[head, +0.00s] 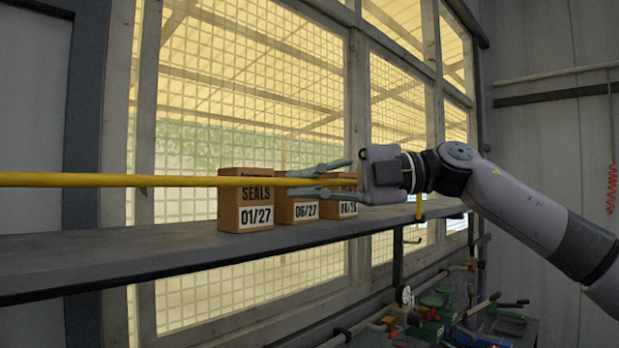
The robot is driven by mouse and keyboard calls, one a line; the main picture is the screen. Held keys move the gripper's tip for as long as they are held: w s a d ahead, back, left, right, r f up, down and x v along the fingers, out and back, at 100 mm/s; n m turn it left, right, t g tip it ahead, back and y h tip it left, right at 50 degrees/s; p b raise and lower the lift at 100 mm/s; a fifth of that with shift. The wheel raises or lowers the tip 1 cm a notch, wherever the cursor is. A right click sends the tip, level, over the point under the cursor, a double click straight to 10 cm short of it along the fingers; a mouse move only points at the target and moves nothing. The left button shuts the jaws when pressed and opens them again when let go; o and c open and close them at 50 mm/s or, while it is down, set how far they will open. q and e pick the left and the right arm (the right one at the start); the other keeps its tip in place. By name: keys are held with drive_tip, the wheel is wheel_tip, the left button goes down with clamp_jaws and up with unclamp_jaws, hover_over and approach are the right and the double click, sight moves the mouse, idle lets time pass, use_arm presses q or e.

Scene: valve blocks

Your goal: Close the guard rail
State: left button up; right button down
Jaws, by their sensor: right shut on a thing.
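The yellow guard rail (130,180) is a long bar. It runs level from the left edge of the head view, in front of the shelf boxes, to my right gripper (320,180). That gripper comes in from the right and is shut on the rail, with one finger above and one below it. The rail's far end is partly hidden by the gripper. A short yellow upright piece (419,206) shows at the shelf edge right of the gripper; I cannot tell whether it belongs to the rail. My left gripper is not in view.
A grey shelf (130,250) holds several cardboard boxes, one labelled SEALS (245,195), close behind the rail and gripper. A mesh window (240,90) stands behind. Green and red valves and pipes (440,315) lie below right. The space in front of the shelf looks clear.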

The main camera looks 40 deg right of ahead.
drive_tip(key=shift+w+r, duration=0.15)
drive_tip(key=shift+r, duration=0.05)
idle(0.4)
drive_tip(key=c, duration=1.7)
unclamp_jaws()
drive_tip(key=shift+d, duration=0.1)
drive_tip(key=shift+f, duration=0.1)
drive_tip(key=v, duration=1.2)
